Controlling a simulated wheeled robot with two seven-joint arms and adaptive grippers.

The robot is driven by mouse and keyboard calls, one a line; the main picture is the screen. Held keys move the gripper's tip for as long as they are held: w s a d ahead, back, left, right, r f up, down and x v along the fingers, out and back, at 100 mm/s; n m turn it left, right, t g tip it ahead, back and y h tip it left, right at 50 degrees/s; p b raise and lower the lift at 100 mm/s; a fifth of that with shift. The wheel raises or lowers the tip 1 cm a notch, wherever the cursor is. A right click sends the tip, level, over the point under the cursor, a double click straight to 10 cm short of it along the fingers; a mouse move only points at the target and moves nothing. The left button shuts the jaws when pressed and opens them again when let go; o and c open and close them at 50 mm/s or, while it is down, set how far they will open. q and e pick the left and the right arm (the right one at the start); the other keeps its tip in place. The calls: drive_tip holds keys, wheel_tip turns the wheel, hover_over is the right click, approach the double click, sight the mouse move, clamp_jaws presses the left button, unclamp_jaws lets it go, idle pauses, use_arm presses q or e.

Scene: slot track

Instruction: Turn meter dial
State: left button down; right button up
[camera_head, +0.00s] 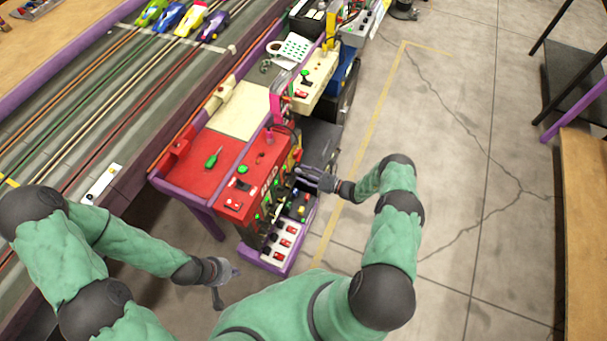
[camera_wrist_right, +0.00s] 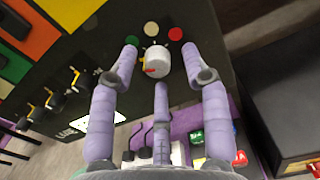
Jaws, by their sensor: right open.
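The meter dial (camera_wrist_right: 156,62) is a white round knob with a red mark on a dark panel, in the middle of the right wrist view. Green, cream and red round spots sit in an arc above it. My right gripper (camera_wrist_right: 158,70) is open, with its purple fingers on both sides of the dial and a third finger below it. I cannot tell whether any finger touches the dial. In the head view my right gripper (camera_head: 303,172) is at the right side of the red control box (camera_head: 262,178). My left gripper (camera_head: 222,290) hangs low at the left, away from the box.
A slot track (camera_head: 120,75) with several toy cars runs along the left. A green-handled screwdriver (camera_head: 213,158) lies on the red surface. Levers (camera_wrist_right: 62,92) stick out of the panel left of the dial. The floor (camera_head: 460,130) to the right is clear.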

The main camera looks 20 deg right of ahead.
clamp_jaws()
